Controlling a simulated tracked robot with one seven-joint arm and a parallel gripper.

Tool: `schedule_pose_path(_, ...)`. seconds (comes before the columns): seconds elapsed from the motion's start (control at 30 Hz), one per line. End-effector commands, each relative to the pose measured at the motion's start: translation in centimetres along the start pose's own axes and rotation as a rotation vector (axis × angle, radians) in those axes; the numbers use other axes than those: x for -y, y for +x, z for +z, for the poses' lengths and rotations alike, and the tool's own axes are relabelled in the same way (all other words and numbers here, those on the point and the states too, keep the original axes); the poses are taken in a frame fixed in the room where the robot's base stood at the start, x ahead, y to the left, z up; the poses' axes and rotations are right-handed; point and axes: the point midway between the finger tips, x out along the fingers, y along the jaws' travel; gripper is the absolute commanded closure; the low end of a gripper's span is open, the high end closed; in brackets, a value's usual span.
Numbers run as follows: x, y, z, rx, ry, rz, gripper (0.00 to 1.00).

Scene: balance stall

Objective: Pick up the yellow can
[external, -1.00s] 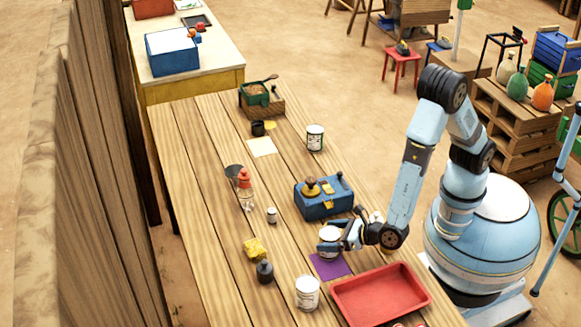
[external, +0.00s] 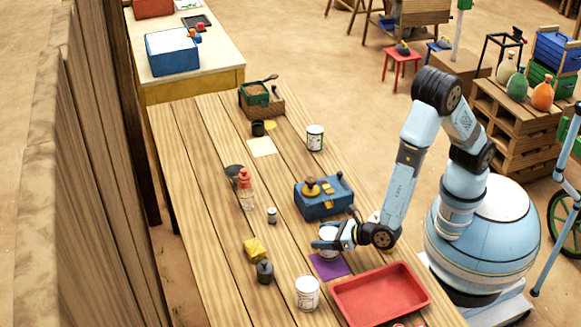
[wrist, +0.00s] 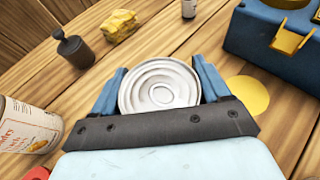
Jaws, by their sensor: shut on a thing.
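My gripper (external: 332,244) is shut on a can (external: 330,233), with a finger on either side. In the wrist view the can's ridged, pale lid (wrist: 160,87) sits between the fingertips of my gripper (wrist: 160,84). The little of its side that shows looks whitish; I cannot make out a yellow colour or its label. In the external view it is over or on a purple mat (external: 331,268); I cannot tell whether it touches it. A flat yellow disc (wrist: 249,96) lies on the table right of the can in the wrist view.
A red tray (external: 380,293) is near the front right. Another white can (external: 315,138) is farther back.

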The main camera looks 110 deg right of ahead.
Motion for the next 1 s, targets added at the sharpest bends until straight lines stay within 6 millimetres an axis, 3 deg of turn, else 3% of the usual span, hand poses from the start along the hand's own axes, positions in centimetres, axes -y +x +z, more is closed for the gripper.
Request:
schedule_pose_path(0.13, 0.0, 0.0, 0.0, 0.000, 0.000, 0.001, 0.68)
schedule_pose_path(0.43, -0.1, -0.1, 0.3, 0.001, 0.002, 0.001, 0.68)
schedule_pose_path(0.67, -0.1, -1.1, 2.7, 0.003, 0.005, 0.002, 0.68)
schedule_pose_path(1.0, 3.0, -5.8, 6.5, 0.002, 0.004, 0.002, 0.68)
